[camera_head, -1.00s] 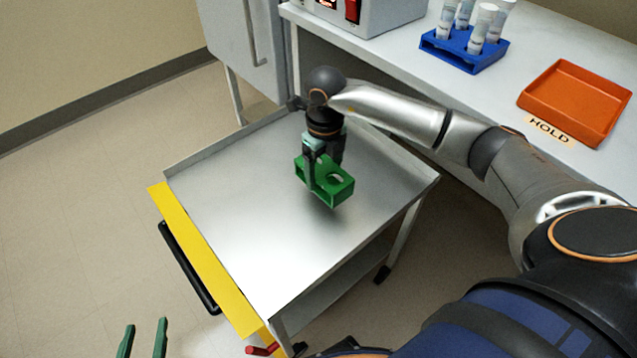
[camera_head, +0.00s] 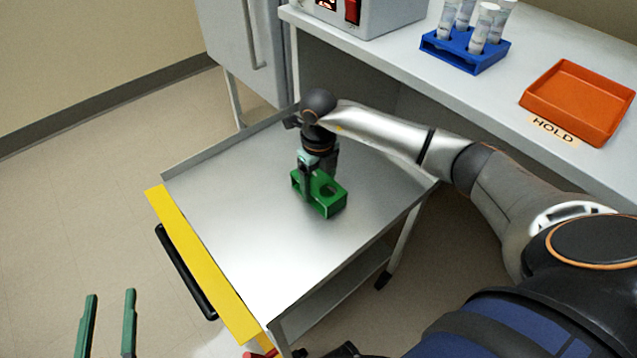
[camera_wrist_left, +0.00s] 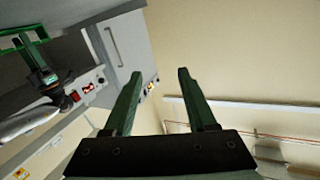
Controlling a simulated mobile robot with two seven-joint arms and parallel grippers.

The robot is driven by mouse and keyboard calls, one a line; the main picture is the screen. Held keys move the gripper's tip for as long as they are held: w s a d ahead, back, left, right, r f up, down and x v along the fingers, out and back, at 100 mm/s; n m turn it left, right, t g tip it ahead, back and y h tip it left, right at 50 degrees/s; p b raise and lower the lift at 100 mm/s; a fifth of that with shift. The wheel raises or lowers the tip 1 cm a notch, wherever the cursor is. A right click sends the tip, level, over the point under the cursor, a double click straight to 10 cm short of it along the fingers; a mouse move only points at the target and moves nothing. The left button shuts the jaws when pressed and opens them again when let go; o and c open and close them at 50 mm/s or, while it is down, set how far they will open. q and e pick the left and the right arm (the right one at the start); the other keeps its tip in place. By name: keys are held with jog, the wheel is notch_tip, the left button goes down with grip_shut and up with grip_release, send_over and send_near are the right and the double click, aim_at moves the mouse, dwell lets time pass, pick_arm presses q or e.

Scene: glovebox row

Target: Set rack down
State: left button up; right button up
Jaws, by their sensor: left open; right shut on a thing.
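A green rack (camera_head: 328,196) with a round hole in its top is over the middle of the steel cart top (camera_head: 240,240). My right gripper (camera_head: 307,190) points down and is shut on the left side of the rack. The rack sits low, at or just above the surface; I cannot tell whether it touches. The rack also shows at the upper left of the left wrist view (camera_wrist_left: 22,38). My left gripper (camera_head: 107,325) is open and empty at the lower left, off the cart's yellow-edged side; its two fingers also show in the left wrist view (camera_wrist_left: 160,100).
The bench at the upper right holds a blue rack (camera_head: 466,52) with several capped tubes, an orange tray (camera_head: 578,102) by a HOLD label (camera_head: 553,130), and a grey device (camera_head: 370,14). The cart has a raised rim and a black handle (camera_head: 185,272). The top around the green rack is clear.

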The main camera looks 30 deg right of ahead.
aim_at(318, 182)
jog(key=shift+f, duration=0.1)
pick_arm(q)
jog(key=shift+r, duration=0.45)
pick_arm(e)
jog(key=o, duration=1.4)
pick_arm(q)
jog(key=s+f+n+g+p, duration=0.1)
jog(key=s+f+g, duration=0.2)
jog(key=f, duration=0.4)
jog(key=s+f+g+y+p, duration=0.1)
jog(key=s+f+g, duration=0.1)
jog(key=f, duration=0.5)
jog(key=shift+s+f+n+g+y+p, duration=0.3)
jog(key=shift+s+n+g, duration=0.1)
jog(key=shift+g, duration=0.2)
pick_arm(e)
jog(key=shift+r, duration=6.15)
pick_arm(q)
jog(key=shift+r, duration=0.1)
